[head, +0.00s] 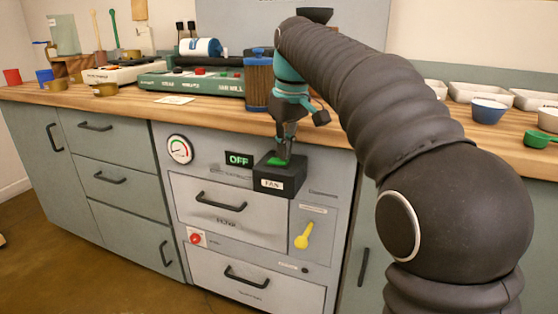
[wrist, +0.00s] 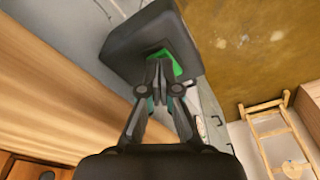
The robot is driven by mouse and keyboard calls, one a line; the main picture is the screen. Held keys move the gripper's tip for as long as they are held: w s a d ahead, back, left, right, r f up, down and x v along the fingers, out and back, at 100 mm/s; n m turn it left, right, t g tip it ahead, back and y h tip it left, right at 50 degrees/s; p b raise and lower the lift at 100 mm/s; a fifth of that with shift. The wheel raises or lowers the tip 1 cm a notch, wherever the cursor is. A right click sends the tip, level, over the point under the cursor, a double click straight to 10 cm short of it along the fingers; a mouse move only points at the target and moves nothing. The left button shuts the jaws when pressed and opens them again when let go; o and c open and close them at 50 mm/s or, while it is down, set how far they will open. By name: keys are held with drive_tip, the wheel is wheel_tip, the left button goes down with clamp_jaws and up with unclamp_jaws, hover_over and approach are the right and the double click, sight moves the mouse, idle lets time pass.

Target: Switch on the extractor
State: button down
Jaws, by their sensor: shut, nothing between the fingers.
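The extractor's black switch box labelled FAN (head: 283,177) juts from the grey cabinet front below the worktop. A green button (head: 276,161) is on its top face. A display (head: 239,159) to its left reads OFF in green. My gripper (head: 283,158) is shut and empty, pointing down with its tips at the green button. In the wrist view the shut fingertips (wrist: 159,64) overlap the green button (wrist: 166,60) on the black box (wrist: 148,43). I cannot tell whether they touch it, and the tips hide part of the button.
A round gauge (head: 179,149), a red knob (head: 196,238) and a yellow lever (head: 304,236) are on the same panel. The wooden worktop edge (head: 200,112) lies just above. White trays and a blue bowl (head: 488,110) stand at right.

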drive_tip(key=shift+f, duration=0.45)
drive_tip(key=shift+r, duration=0.1)
wheel_tip(320, 180, up, 5)
drive_tip(key=p, duration=0.5)
drive_tip(key=shift+r, duration=0.95)
drive_tip(key=shift+d, duration=0.1)
drive_tip(key=s+d+f+m+t, duration=0.1)
drive_tip(key=s+d+f+m, duration=0.1)
drive_tip(key=s+d+f, duration=0.3)
drive_tip(key=s+d+f+m+t, duration=0.1)
drive_tip(key=s+d+f+m, duration=0.2)
drive_tip(key=s, duration=1)
drive_tip(key=s+d+f+m+t+h, duration=0.1)
drive_tip(key=s+d+f+m+t, duration=0.1)
drive_tip(key=s+d+f, duration=0.6)
wheel_tip(320, 180, down, 2)
drive_tip(key=shift+s+d+f+m, duration=0.15)
drive_tip(key=shift+s+m, duration=0.35)
drive_tip(key=shift+s, duration=0.45)
